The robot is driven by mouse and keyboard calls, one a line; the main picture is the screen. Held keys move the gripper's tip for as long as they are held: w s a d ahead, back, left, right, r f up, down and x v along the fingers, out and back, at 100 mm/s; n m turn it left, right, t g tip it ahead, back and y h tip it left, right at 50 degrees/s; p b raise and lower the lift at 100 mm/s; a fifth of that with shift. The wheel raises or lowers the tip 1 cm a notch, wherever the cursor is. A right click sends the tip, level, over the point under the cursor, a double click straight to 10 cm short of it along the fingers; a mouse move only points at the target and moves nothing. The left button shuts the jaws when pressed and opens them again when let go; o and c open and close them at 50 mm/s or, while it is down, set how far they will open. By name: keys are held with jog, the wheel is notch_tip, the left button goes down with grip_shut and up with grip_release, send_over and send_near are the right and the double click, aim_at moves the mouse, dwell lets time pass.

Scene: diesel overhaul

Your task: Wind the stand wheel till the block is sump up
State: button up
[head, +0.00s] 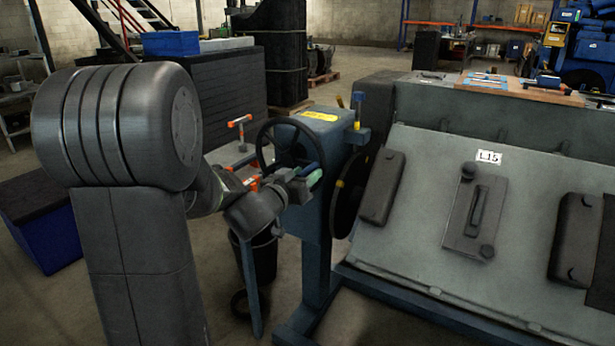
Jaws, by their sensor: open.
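The dark stand wheel (264,142) is mounted on the side of the blue stand post (312,226). My gripper (313,174) is at the lower right of the wheel, by a green part that may be its handle. The fingers look apart, but the contact there is too small to tell. The grey engine block (527,184) is held on the stand at the right, with a sloped face carrying several covers and a label reading 15 (488,157). A dark round plate (347,196) sits between post and block.
A black bin (259,262) stands on the floor below my gripper. A blue crate (47,240) with a dark top is at the left. A wooden board with tools (521,90) lies behind the block. Blue stand beams (310,318) run along the floor.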

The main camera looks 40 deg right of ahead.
jog(key=shift+x, duration=0.8)
grip_shut()
jog(key=shift+r+n+p, duration=0.3)
jog(key=shift+r+p, duration=0.05)
jog(key=shift+p, duration=0.25)
